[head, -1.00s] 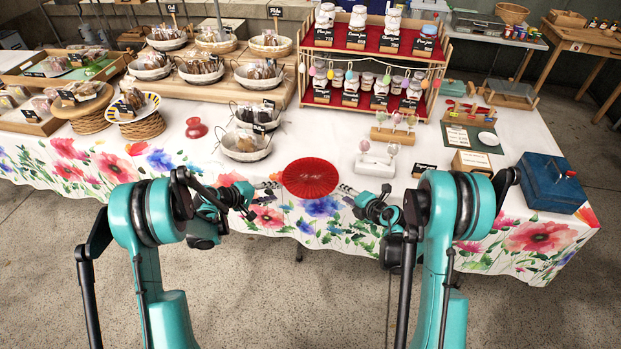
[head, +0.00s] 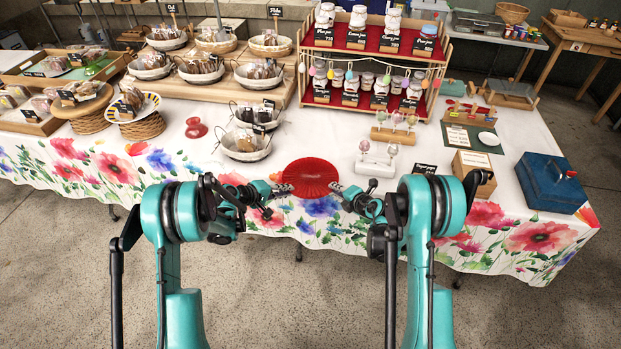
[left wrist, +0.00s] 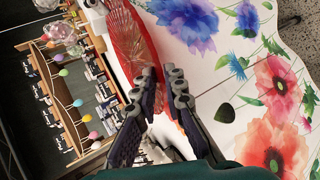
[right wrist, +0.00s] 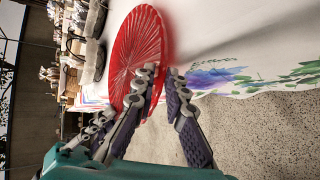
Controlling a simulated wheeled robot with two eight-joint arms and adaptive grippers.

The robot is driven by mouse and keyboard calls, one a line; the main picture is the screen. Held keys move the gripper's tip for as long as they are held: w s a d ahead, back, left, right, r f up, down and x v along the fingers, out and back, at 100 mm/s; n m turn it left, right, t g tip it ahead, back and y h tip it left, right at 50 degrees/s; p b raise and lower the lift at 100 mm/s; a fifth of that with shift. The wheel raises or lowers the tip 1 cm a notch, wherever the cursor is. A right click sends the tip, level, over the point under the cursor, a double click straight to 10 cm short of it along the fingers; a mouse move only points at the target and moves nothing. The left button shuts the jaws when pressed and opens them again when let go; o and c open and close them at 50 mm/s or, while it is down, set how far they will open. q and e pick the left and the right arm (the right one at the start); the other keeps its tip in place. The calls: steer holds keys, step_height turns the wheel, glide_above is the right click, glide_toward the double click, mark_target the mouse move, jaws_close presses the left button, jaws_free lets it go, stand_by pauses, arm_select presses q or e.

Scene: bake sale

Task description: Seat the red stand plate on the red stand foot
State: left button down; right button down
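The red stand plate (head: 311,177), round with radial ridges, is near the table's front edge. The red stand foot (head: 196,128), small with a knob-like top, stands on the cloth farther left and back. My left gripper (head: 284,189) is at the plate's left rim. In the left wrist view its fingers (left wrist: 162,76) straddle the rim with a gap left between them. My right gripper (head: 336,187) is at the right rim. In the right wrist view its fingers (right wrist: 160,74) also straddle the red rim, slightly apart. The plate's underside is hidden.
Wire baskets (head: 246,144) stand behind the plate. A white holder with pops (head: 375,166) and a wooden box (head: 473,172) are to the right, with a blue box (head: 551,182) beyond. A jar shelf (head: 372,65) is at the back. Clear cloth lies around the foot.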

steer(key=shift+r, duration=0.15)
step_height(320, 180, up, 5)
steer(key=p, duration=0.5)
stand_by(0.9)
